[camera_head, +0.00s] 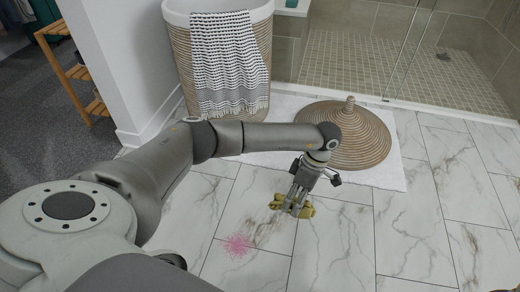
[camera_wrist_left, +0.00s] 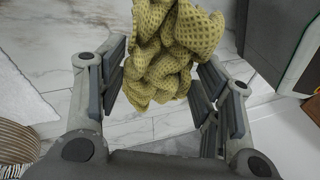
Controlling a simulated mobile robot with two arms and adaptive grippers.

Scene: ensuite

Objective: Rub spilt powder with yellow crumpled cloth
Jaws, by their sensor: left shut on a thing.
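The yellow crumpled cloth (camera_head: 305,210) is in my left gripper (camera_head: 295,203), low over the marble-tiled floor. In the left wrist view the waffle-textured cloth (camera_wrist_left: 170,50) sits bunched between the two fingers of the left gripper (camera_wrist_left: 160,85). The cloth hides part of the floor beyond it; I cannot tell whether it touches the floor. The spilt powder (camera_head: 237,245) is a pink patch on the tiles, to the left of the cloth and nearer to me. A gap of bare tile lies between them. My right gripper is not in view.
A white mat (camera_head: 390,175) lies behind the cloth, with a round woven lid (camera_head: 335,135) on it. A tall wicker basket (camera_head: 180,62) with a patterned towel (camera_head: 228,60) stands at the back. A wooden shelf (camera_head: 75,72) is at left. Tiles at right are clear.

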